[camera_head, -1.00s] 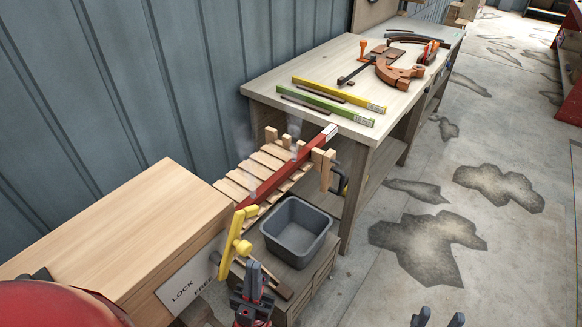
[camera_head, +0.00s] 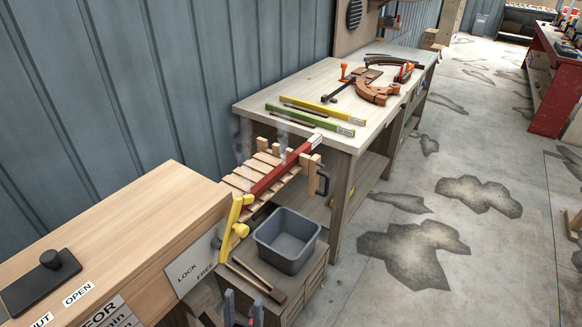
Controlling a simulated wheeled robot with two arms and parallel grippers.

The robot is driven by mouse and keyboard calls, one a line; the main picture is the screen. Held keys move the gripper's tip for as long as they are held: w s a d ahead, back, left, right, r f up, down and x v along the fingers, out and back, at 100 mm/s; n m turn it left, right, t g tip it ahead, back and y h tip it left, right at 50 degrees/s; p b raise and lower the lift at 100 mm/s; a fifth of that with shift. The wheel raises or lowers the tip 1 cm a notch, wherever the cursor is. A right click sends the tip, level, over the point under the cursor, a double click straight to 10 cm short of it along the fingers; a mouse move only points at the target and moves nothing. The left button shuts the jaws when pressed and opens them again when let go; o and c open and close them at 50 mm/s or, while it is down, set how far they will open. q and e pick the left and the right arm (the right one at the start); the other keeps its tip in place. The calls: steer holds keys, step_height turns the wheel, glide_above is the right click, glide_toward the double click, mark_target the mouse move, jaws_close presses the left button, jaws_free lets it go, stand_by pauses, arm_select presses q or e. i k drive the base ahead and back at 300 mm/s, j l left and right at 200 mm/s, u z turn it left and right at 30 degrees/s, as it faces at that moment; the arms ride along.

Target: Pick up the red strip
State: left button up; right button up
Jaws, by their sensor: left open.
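The red strip (camera_head: 276,175) lies slanting along the top of a slatted wooden rack (camera_head: 237,182). Its pale-labelled far end reaches up to the workbench's near edge. Its near end is close to a yellow lever (camera_head: 234,222). My left gripper (camera_head: 243,309) shows at the bottom edge, its two dark fingertips apart with nothing between them. It is lower in the picture than the strip and clear of it. My right gripper is out of view.
A yellow strip (camera_head: 309,104), a green strip (camera_head: 322,122) and a brown clamp (camera_head: 375,90) lie on the workbench (camera_head: 255,104). A wooden box (camera_head: 130,225) stands left. Floor at right is open.

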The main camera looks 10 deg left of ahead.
mark_target(268, 181)
steer(key=i+l+u, duration=0.1)
steer(key=i+l, duration=0.2)
steer(key=i+l+u, duration=0.1)
steer(key=i+l, duration=0.2)
steer(key=l, duration=0.15)
steer(key=i+l, duration=0.3)
steer(key=l, duration=0.15)
steer(key=i+l+u, duration=0.15)
steer(key=i+l, duration=0.15)
steer(key=l, duration=0.1)
